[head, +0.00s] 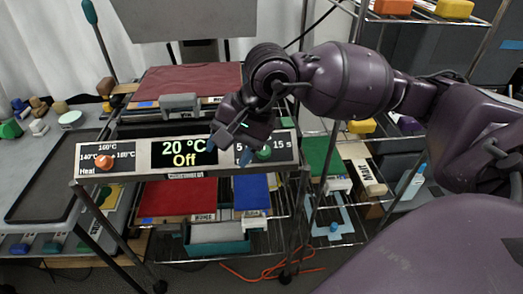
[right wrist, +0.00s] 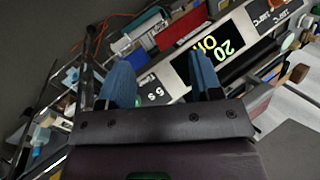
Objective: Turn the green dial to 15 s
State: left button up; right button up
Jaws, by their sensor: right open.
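The green dial (head: 264,153) sits at the right end of the control panel (head: 226,166), between the labels "5" and "15 s" in the head view. Its pointer is too small to read. My right gripper (head: 230,151) is open and empty in front of the panel, just left of the dial. In the right wrist view, the open blue fingertips (right wrist: 162,78) frame part of the panel with a "s" label (right wrist: 153,93). I cannot make out the dial there. The display (head: 184,152) reads "20 °C Off". My left gripper is not in view.
An orange dial (head: 103,162) marked "Heat" is at the panel's left end. A press with a dark red pad (head: 190,80) stands behind the panel. Shelves below hold a red sheet (head: 177,198) and a teal tray (head: 217,246). A grey table with small blocks is at left.

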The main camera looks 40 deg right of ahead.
aim_at(265, 149)
jog(key=w+d+n+t+h, duration=0.1)
jog(key=d+n+t+h, duration=0.1)
jog(key=d+n+h, duration=0.45)
jog(key=shift+m+h, duration=0.25)
jog(key=shift+m, duration=0.6)
jog(key=w+d+f, duration=0.1)
jog(key=f, duration=0.2)
jog(key=w+d+f+b, duration=0.1)
jog(key=d+f, duration=0.1)
jog(key=f, duration=0.1)
jog(key=w+d+f+b, duration=0.1)
jog(key=f, duration=0.2)
jog(key=shift+d, duration=0.4)
jog(key=shift+w+d+f, duration=0.15)
jog(key=shift+w+f, duration=0.1)
jog(key=shift+f, duration=0.15)
